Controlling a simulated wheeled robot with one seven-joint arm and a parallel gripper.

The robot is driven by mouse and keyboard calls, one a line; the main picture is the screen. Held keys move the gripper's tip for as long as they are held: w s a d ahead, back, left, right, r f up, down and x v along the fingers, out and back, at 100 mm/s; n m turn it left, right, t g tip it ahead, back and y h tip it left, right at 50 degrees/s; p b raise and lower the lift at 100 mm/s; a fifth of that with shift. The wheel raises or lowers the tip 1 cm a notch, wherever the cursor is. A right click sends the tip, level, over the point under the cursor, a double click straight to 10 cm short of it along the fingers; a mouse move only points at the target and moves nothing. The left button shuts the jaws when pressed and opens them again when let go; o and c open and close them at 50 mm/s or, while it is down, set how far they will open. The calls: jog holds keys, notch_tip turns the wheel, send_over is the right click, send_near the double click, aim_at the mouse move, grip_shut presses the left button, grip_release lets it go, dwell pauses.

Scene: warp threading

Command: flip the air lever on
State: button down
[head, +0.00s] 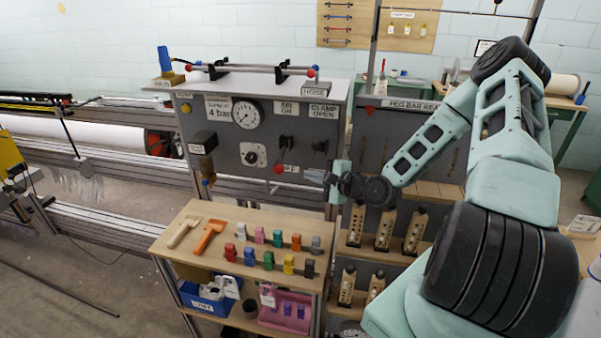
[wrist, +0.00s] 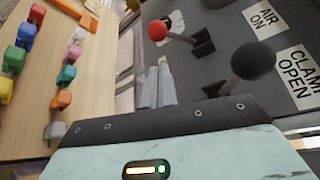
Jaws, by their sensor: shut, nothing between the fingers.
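The air lever has a red ball knob (head: 278,168) on a thin rod. It points down, away from the AIR ON label (head: 286,108) above it. In the wrist view the red knob (wrist: 158,30) and its black base (wrist: 203,42) are clear, with the AIR ON label (wrist: 265,18) on the far side of the base. My gripper (head: 314,176) is shut and empty, to the right of the red knob and at about its height. Its grey fingers (wrist: 155,88) show in the wrist view, apart from the knob.
A second lever with a black knob (wrist: 252,61) stands beside the air lever, by the CLAMP OPEN label (wrist: 296,72). The grey panel also carries a gauge (head: 245,115) and a dial (head: 253,154). Below is a wooden shelf (head: 180,245) with coloured clips and two orange and cream tools.

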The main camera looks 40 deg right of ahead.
aim_at(282, 156)
jog(key=p+x, duration=0.3)
jog(key=x, duration=0.6)
jog(key=shift+s+a+r, duration=0.2)
jog(key=shift+a+r, duration=0.1)
jog(key=shift+r, duration=0.15)
jog(key=shift+s, duration=0.1)
